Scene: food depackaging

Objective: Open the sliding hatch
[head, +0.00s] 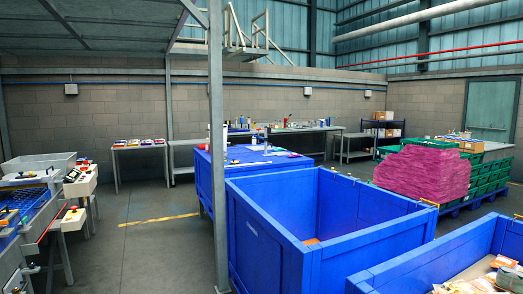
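I cannot pick out a sliding hatch for certain in the head view. A machine with a blue-lined bed (22,207) and metal rails stands at the left edge, cut off by the frame. Control boxes (73,219) with red and yellow buttons are mounted on its right side. A grey bin (38,163) stands behind it. Neither my left nor my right gripper is in view.
A large open blue crate (262,235) stands in the centre, with another blue crate (375,283) holding packages at lower right. A grey post (217,130) rises before them. Pink-wrapped goods (422,174) stand at right. Floor (140,240) left of the post is clear.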

